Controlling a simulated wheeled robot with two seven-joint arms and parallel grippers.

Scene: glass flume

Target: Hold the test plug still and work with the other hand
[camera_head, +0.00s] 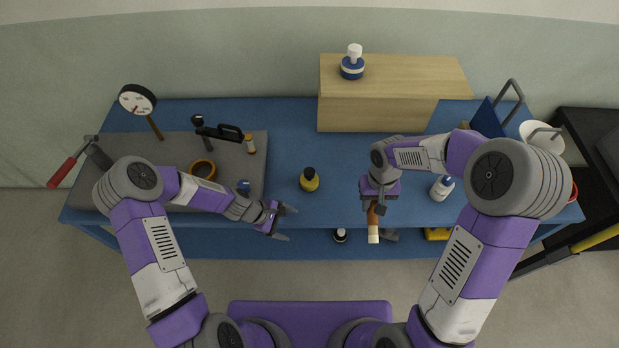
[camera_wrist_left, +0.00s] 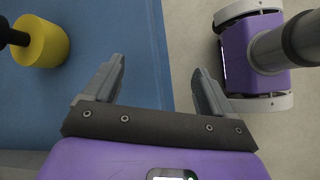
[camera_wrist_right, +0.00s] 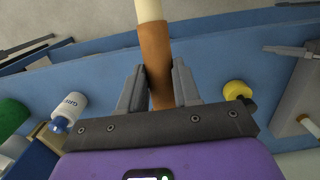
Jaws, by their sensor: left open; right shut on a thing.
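The test plug appears to be the brown cylinder with a cream end (camera_head: 373,222); I cannot confirm its name from the frames. My right gripper (camera_head: 377,207) is shut on its brown part and holds it near the front edge of the blue table. In the right wrist view the brown part (camera_wrist_right: 155,60) passes between the two fingers (camera_wrist_right: 158,88), and the cream end points away from the gripper. My left gripper (camera_head: 284,222) is open and empty at the table's front edge, left of the held cylinder. In the left wrist view its fingers (camera_wrist_left: 158,88) stand wide apart.
A yellow bottle with black cap (camera_head: 309,180) stands on the blue table (camera_head: 340,180) between the grippers. A grey mat (camera_head: 235,165) at left bears a tape ring (camera_head: 203,170) and tools. A white bottle (camera_head: 441,188) stands at right. A wooden box (camera_head: 380,85) is behind.

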